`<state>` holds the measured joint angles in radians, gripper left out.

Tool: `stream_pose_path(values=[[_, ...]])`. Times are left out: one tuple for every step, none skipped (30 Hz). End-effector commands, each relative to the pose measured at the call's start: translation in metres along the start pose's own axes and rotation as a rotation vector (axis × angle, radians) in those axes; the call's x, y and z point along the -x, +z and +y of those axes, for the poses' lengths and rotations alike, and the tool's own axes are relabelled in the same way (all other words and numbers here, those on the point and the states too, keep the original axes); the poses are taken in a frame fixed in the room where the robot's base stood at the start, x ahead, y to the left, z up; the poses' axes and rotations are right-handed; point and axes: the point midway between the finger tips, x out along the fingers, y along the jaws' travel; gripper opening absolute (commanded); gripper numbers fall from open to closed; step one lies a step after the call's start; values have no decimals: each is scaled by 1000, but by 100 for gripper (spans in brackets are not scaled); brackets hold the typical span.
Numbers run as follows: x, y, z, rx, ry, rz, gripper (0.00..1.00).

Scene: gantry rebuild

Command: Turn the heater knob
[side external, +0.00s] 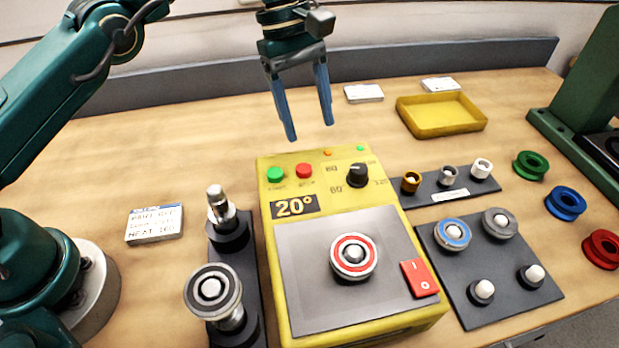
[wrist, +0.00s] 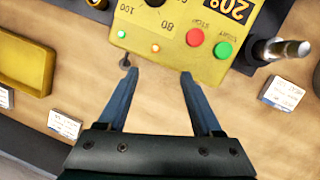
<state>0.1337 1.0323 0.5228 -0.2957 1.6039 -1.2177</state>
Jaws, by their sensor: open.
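The heater is a yellow box (side external: 265,235) with a grey plate on top and a display (side external: 296,206) reading 20°. Its black heater knob (side external: 357,175) sits at the back right of the panel, with printed numbers such as 60, 80 and 120 around it. The knob (wrist: 155,3) is partly cut off at the top edge of the wrist view. My gripper (side external: 310,131) is open and empty, above and behind the panel, apart from the knob. In the wrist view, the open fingers (wrist: 159,74) point toward the heater's back edge.
A green button (side external: 275,175) and a red button (side external: 304,171) are left of the knob. A red-ringed part (side external: 353,256) sits on the plate near a red switch (side external: 419,278). A black stand (side external: 240,255) is left; a yellow tray (side external: 440,132) is behind right.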

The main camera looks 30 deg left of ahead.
Motion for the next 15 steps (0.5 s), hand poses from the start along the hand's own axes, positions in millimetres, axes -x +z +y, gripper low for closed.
stream_pose_path(values=[[-1,16,2,-123,3,48,67],[-2,24,4,-208,7,83,67],[-2,34,5,-327,10,132,67],[-2,43,6,-423,13,170,67],[-3,52,6,-520,13,206,67],[-3,62,5,-648,14,255,67],[-2,70,5,-742,14,290,67],[-2,77,4,-831,13,322,67],[-1,86,3,-943,12,363,67],[-1,92,2,-1020,11,389,67],[0,98,1,-1090,10,413,67],[0,104,0,-1171,8,442,67],[1,108,-1,-1224,7,461,67],[1,112,-2,-1268,6,475,67],[2,115,-3,-1314,4,491,67]])
